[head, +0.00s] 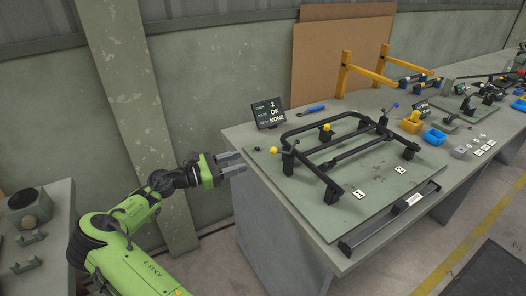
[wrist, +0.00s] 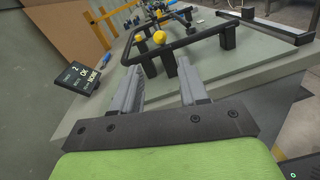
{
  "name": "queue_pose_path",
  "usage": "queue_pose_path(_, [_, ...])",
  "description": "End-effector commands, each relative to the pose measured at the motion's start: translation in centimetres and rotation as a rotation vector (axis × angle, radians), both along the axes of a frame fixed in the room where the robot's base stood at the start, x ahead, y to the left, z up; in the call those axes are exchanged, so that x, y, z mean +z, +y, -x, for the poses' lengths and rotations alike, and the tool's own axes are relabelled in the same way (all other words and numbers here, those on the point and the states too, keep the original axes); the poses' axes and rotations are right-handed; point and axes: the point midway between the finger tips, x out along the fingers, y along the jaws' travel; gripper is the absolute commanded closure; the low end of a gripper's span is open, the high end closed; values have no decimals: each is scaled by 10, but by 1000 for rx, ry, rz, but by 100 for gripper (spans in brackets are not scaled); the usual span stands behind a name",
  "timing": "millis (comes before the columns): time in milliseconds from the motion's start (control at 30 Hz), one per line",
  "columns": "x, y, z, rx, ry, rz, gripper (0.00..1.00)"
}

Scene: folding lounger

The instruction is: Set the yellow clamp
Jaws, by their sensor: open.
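A yellow ball knob (head: 273,150) on a short dark lever sits by a black clamp post (head: 288,158) at the near left corner of the black tube frame (head: 345,172). A second yellow-topped part (head: 326,127) stands on the frame's far side. I cannot tell for certain which one the task names. My gripper (head: 238,163) is open and empty, left of the near knob and apart from it, by the table's left edge. In the wrist view a yellow ball (wrist: 159,37) shows beyond and above the gap between my fingers (wrist: 158,78).
A small display (head: 269,113) reading "2 OK NONE" stands at the table's back left, with a blue-handled tool (head: 310,109) near it. The frame lies on a green board (head: 290,190). A dark rail (head: 390,222) runs along the front. Yellow uprights (head: 344,75) stand behind.

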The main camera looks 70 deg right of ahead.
Motion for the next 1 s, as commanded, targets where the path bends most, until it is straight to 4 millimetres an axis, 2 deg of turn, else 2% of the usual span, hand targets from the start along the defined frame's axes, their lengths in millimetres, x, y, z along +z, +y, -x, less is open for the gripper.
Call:
queue_pose_path(300, [-4, -55, 61, -5, -4, -1, 56])
queue_pose_path(500, [-3, -83, 91, -3, -5, -2, 56])
queue_pose_path(633, [-2, -92, 99, -1, -4, -1, 56])
queue_pose_path(900, [-1, -93, 101, 0, -4, -2, 56])
queue_pose_path(1000, [-1, -93, 101, 0, -4, -2, 72])
